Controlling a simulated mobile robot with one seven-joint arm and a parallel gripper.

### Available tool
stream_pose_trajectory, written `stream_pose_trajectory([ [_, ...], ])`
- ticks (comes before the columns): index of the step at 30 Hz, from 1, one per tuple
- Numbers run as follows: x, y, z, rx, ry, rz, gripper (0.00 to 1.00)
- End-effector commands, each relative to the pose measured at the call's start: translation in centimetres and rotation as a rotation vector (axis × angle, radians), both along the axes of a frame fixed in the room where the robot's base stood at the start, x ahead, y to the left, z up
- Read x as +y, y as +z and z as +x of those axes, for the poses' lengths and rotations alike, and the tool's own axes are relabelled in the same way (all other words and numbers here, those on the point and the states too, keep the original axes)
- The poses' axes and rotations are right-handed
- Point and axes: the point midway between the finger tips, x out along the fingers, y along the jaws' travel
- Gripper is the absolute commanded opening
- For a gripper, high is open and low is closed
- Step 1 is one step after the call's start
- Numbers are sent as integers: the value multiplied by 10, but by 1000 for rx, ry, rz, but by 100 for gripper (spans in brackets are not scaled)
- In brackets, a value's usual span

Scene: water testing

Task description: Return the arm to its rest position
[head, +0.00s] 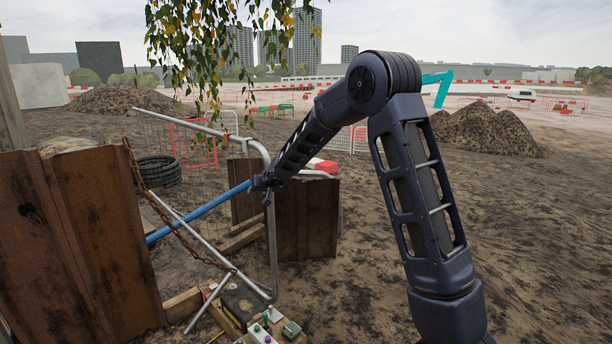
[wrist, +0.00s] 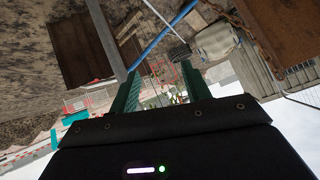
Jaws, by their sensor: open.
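My arm (head: 415,180) rises from the lower right of the head view, bends at a high elbow, and reaches down and away to the left. Its end is small near the metal rail, and my gripper's fingers cannot be made out there. In the wrist view, my gripper (wrist: 158,72) shows two green fingers spread apart, with nothing seen held between them. The wrist picture is upside down, with sky at the bottom. A blue pipe (wrist: 152,47) shows beyond the fingertips; I cannot tell how far away. No marker of the rest position is seen.
The blue pipe (head: 205,212) and bent metal rail (head: 273,240) lie near the arm's end. Rusty sheets (head: 85,240) stand at left, with a chain (head: 165,212) beside them. A box with buttons (head: 262,335) sits at the bottom. Open dirt (head: 540,240) lies to the right.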

Motion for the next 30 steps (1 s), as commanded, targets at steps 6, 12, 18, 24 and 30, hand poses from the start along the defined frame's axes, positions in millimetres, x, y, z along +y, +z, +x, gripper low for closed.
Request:
stream_pose_trajectory([
  [6, -97, 57, -7, -32, -131, -83, 48],
  [12, -180, 95, -31, -30, -235, -161, 48],
  [18, -257, 123, -70, 0, -323, -232, 48],
  [24, -324, 141, -121, 51, -393, -292, 48],
  [30, -379, 150, -182, 119, -441, -337, 48],
])
